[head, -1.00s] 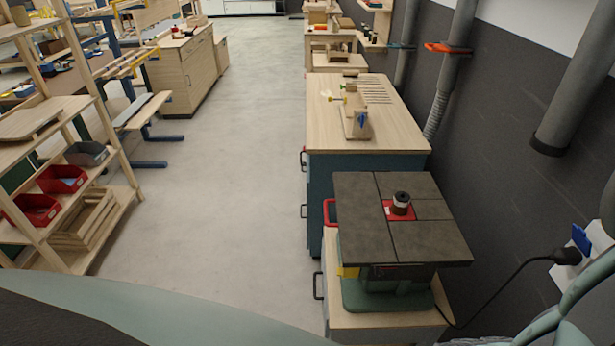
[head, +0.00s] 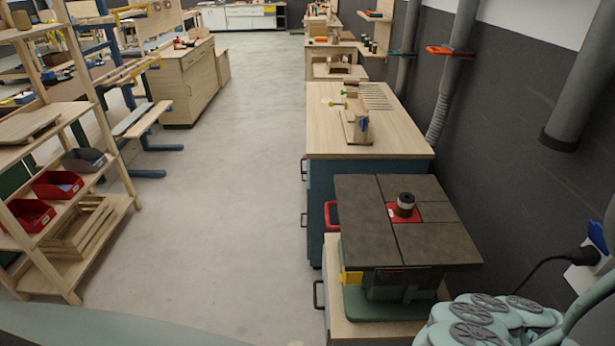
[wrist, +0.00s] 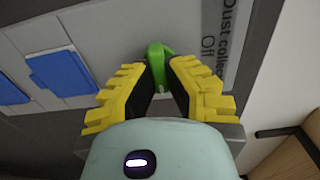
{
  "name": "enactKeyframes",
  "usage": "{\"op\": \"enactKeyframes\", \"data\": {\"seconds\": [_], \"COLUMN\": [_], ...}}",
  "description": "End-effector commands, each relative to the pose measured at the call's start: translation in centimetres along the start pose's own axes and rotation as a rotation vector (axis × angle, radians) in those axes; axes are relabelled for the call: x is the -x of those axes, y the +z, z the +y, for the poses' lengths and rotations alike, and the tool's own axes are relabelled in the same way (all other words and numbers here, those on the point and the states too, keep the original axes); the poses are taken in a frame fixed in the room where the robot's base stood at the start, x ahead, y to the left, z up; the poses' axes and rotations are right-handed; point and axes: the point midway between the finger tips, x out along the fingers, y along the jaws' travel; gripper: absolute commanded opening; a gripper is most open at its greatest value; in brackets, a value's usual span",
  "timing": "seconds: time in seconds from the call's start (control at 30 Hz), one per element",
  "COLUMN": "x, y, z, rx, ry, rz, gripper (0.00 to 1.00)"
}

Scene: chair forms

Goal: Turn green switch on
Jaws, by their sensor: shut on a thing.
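The green switch (wrist: 157,64) sits on a light grey panel (wrist: 120,35) in the wrist view, beside a label reading "Dust collect… Off". My gripper (wrist: 160,72) has yellow stepped fingers with dark pads. The fingers are shut on the green switch, one on each side of it, and cover part of its lower end. In the head view my gripper and the green switch cannot be seen.
Two blue switches (wrist: 62,74) are left of the green one on the wrist view's panel. In the head view a machine with a dark tabletop (head: 440,237) stands along the right wall, near a plugged-in black cable (head: 540,263). The floor (head: 220,220) at centre left is clear.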

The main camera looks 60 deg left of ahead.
Motion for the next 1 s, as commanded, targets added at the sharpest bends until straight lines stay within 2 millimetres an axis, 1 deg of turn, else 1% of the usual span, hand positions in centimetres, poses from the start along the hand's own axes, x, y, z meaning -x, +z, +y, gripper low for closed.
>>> {"op": "enactKeyframes", "data": {"seconds": [0.4, 0.43, 0.7, 1.0], "x": [0.01, 0.01, 0.00, 0.17], "y": [0.04, 0.04, 0.04, 0.09], "z": [0.08, 0.08, 0.04, 0.03], "rx": [-0.007, -0.007, -0.006, -0.007], "ry": [0.002, 0.002, 0.001, 0.001], "rz": [-0.001, -0.001, -0.001, -0.001], "gripper": [0.00, 0.15, 0.42, 0.42]}}
